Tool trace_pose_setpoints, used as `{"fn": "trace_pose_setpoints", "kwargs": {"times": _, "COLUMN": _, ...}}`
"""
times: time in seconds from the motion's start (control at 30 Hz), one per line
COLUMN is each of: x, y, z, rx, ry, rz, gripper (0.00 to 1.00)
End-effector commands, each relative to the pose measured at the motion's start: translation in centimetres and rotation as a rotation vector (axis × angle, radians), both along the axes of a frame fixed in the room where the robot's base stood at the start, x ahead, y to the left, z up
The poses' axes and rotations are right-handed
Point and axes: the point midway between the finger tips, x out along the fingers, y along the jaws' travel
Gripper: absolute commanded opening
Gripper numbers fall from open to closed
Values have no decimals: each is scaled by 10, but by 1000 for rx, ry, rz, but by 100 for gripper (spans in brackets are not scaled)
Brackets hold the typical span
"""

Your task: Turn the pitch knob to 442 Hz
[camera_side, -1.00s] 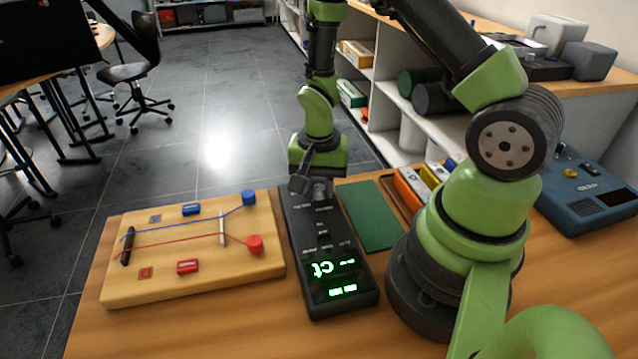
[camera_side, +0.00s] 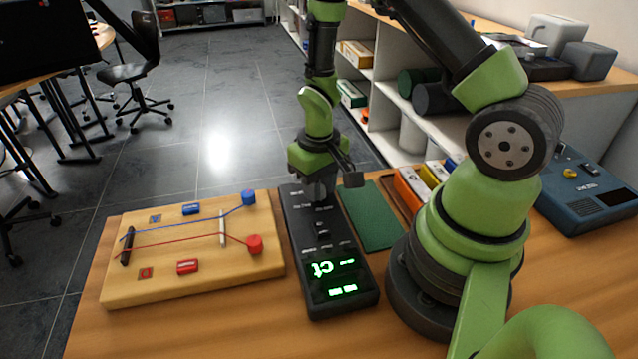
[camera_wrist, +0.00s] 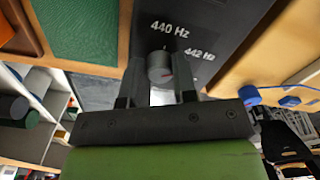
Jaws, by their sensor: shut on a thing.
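The black tuner box (camera_side: 345,272) lies on the wooden table with a lit green display (camera_side: 330,270) at its near end. The display reads upside down in the side view. My gripper (camera_side: 321,192) points down at the far end of the box. In the wrist view my gripper (camera_wrist: 159,80) is shut on the grey round pitch knob (camera_wrist: 160,66), with one finger on each side. My gripper hides the knob in the side view.
A wooden board (camera_side: 200,270) with blue and red strings and pegs lies left of the box. A green mat (camera_side: 370,217) lies close on its right, then a tray with coloured blocks (camera_side: 410,185). A blue device (camera_side: 590,195) stands far right.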

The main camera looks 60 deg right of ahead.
Motion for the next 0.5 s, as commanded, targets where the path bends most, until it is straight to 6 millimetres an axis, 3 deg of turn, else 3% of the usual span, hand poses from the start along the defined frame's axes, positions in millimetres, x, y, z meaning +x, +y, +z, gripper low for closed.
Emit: {"fn": "trace_pose_setpoints", "kwargs": {"times": 0.5, "x": 1, "y": -1, "z": 1, "rx": -2, "ry": -6, "rz": 83, "gripper": 3}}
